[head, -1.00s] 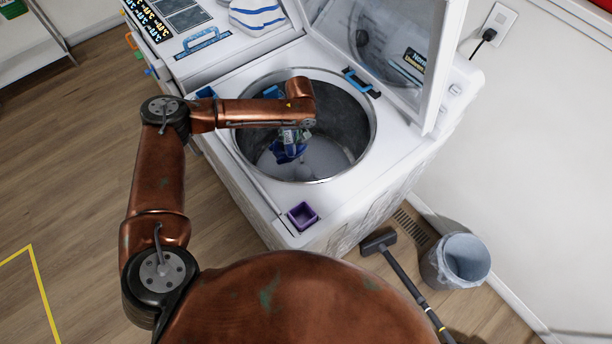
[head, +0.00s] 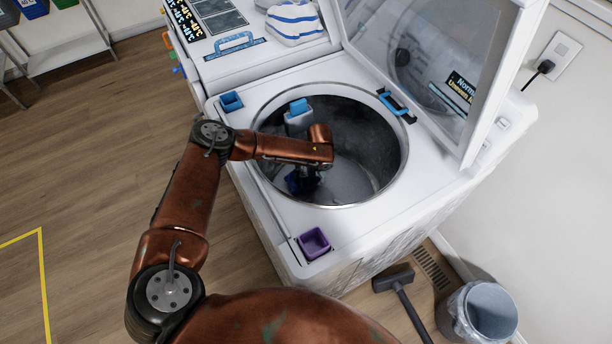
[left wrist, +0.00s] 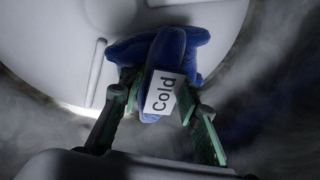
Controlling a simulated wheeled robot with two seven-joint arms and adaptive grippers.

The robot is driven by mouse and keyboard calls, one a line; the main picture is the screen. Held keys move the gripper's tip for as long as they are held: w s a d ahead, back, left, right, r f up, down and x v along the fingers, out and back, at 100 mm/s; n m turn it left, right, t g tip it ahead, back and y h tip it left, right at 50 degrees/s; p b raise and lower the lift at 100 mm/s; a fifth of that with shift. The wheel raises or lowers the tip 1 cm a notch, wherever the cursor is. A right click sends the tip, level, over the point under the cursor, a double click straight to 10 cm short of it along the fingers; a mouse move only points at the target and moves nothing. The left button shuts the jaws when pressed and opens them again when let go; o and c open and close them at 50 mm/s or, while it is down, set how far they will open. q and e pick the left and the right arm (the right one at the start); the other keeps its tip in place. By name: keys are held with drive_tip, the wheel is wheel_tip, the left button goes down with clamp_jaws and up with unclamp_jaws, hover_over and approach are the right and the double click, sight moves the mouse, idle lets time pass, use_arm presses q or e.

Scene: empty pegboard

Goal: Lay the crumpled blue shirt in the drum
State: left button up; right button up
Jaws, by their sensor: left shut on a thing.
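The crumpled blue shirt (head: 293,184) is inside the washer's drum (head: 388,150), mostly hidden by my arm and gripper in the head view. My left gripper (head: 305,184) reaches down through the round opening and is shut on it. In the left wrist view the shirt (left wrist: 178,48) is bunched between the green fingers of the left gripper (left wrist: 158,100). I cannot tell whether the shirt touches the drum bottom. My right gripper is not in view.
The clear lid (head: 425,60) stands open behind the drum. A white piece with a blue top (head: 299,116) sits at the drum's inner far side. A striped cloth (head: 293,22) lies behind.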

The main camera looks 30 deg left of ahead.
use_arm(q)
drive_tip(key=shift+w+f, duration=0.1)
drive_tip(key=shift+f, duration=0.7)
drive_tip(key=shift+r, duration=0.15)
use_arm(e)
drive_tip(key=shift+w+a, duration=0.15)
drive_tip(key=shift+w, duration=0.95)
use_arm(q)
drive_tip(key=shift+f, duration=0.65)
drive_tip(key=o, duration=1.3)
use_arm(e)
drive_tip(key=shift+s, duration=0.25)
use_arm(q)
drive_tip(key=shift+r, duration=0.1)
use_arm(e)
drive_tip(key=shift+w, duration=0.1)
